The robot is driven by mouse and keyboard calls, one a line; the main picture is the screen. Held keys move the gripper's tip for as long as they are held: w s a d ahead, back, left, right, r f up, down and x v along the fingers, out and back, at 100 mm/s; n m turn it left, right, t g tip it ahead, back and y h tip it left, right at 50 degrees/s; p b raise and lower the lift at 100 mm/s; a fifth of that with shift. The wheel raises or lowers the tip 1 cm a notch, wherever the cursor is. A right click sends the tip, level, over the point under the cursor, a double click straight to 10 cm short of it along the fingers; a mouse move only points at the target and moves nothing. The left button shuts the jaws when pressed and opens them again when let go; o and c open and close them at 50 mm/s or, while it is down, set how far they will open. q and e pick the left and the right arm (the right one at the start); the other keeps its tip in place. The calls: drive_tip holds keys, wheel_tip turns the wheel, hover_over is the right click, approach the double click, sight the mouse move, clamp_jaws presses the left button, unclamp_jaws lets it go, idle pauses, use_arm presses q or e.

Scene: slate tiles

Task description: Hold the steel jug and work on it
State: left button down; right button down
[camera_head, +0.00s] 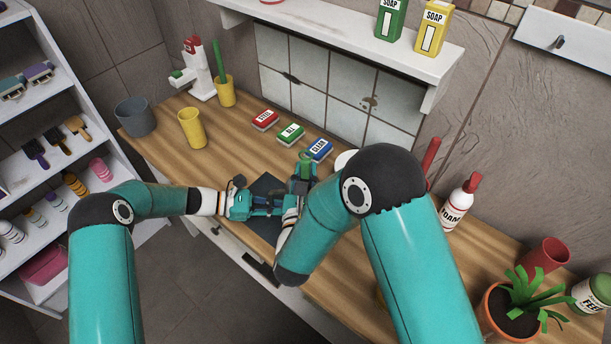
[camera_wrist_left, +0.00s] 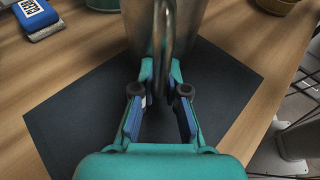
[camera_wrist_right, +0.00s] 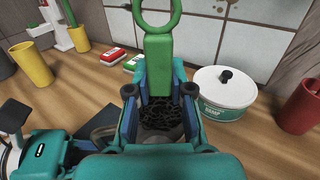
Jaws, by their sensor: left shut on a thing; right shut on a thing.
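The steel jug (camera_wrist_left: 194,28) stands on a dark mat (camera_wrist_left: 75,115) in the left wrist view. In the head view it is mostly hidden behind my grippers and right arm. My left gripper (camera_wrist_left: 158,103) is shut on the jug's upright handle. My right gripper (camera_wrist_right: 160,98) is shut on a green-handled scrubber (camera_wrist_right: 158,60) with a ring at its top and a dark mesh head. The scrubber also shows in the head view (camera_head: 304,166). It is over the jug; whether its head touches the jug I cannot tell.
Red (camera_head: 265,120), green (camera_head: 291,134) and blue (camera_head: 320,150) labelled blocks lie behind the mat. A white lidded pot (camera_wrist_right: 222,95) stands close to the right gripper. A yellow cup (camera_head: 192,129) stands left; a foam bottle (camera_head: 458,205) and plant (camera_head: 515,305) stand right.

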drive_tip(key=shift+f, duration=0.15)
idle(0.4)
drive_tip(key=shift+f, duration=1.4)
drive_tip(key=shift+r, duration=1.55)
drive_tip(key=shift+w+a, duration=0.1)
drive_tip(key=shift+a, duration=0.55)
drive_tip(key=shift+f, duration=0.1)
drive_tip(key=shift+f, duration=1.4)
drive_tip(key=shift+r, duration=1.5)
drive_tip(key=shift+a, duration=0.15)
drive_tip(key=shift+f, duration=0.2)
